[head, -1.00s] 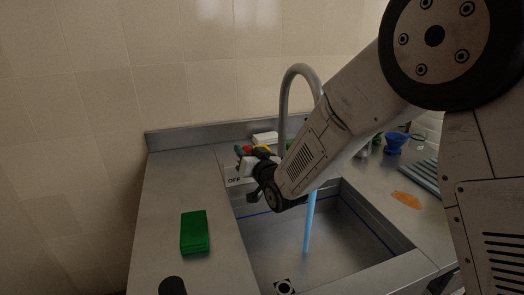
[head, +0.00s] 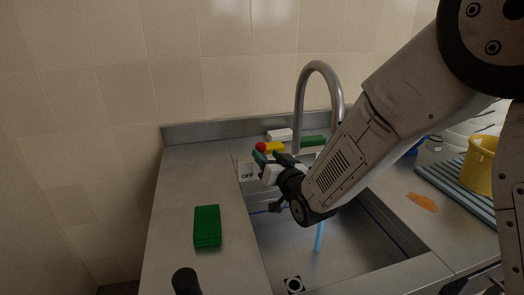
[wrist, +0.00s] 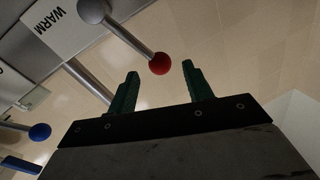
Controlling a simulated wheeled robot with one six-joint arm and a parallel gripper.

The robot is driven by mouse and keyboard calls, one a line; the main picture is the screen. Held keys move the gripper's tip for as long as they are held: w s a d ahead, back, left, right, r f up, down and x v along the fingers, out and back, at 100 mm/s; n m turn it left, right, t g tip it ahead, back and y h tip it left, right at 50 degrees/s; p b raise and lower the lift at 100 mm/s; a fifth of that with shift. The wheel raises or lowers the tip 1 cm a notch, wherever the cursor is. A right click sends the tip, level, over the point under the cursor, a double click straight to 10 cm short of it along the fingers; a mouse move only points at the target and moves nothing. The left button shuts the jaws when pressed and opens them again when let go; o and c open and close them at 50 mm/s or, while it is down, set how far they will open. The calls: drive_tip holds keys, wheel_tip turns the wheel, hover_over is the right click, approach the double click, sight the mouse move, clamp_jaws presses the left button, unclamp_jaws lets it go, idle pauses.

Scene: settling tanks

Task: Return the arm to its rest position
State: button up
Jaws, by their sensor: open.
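My gripper (head: 270,158) is held up over the back of the sink, beside the tap. Its two green fingers (wrist: 160,82) are open and apart, with nothing between them. A lever with a red ball knob (wrist: 160,63) shows just beyond the fingertips in the wrist view; I cannot tell if it touches them. The red knob (head: 260,147) also shows beside the fingertips in the head view. My arm reaches in from the right and hides part of the sink and counter.
The tap (head: 320,68) arches behind my arm, and a blue stream (head: 319,238) falls into the sink (head: 350,268). A green box (head: 207,226) lies on the left counter. A yellow container (head: 482,165) and ribbed rack (head: 450,187) are at right. An "OFF" label (head: 247,176) faces forward.

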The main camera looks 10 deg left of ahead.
drive_tip(key=shift+v, duration=1.2)
wheel_tip(320, 180, down, 8)
drive_tip(key=s+d+g+h, duration=0.1)
drive_tip(key=g+h, duration=0.2)
drive_tip(key=s+d+f+g+h, duration=0.2)
drive_tip(key=s+d+g+h, duration=0.3)
drive_tip(key=d, duration=0.4)
drive_tip(key=s+d+r+m+g+h, duration=0.1)
drive_tip(key=s+d+r, duration=0.4)
drive_tip(key=s+d, duration=0.3)
drive_tip(key=s+d+r+m+g+h, duration=0.1)
drive_tip(key=s+d+r+g, duration=0.1)
drive_tip(key=s+d+r, duration=0.3)
drive_tip(key=s+d+r+m+g, duration=0.2)
drive_tip(key=s+d+r, duration=0.4)
drive_tip(key=s+d, duration=0.6)
drive_tip(key=s, duration=0.3)
drive_tip(key=shift+s+h, duration=0.2)
drive_tip(key=shift+h, duration=0.2)
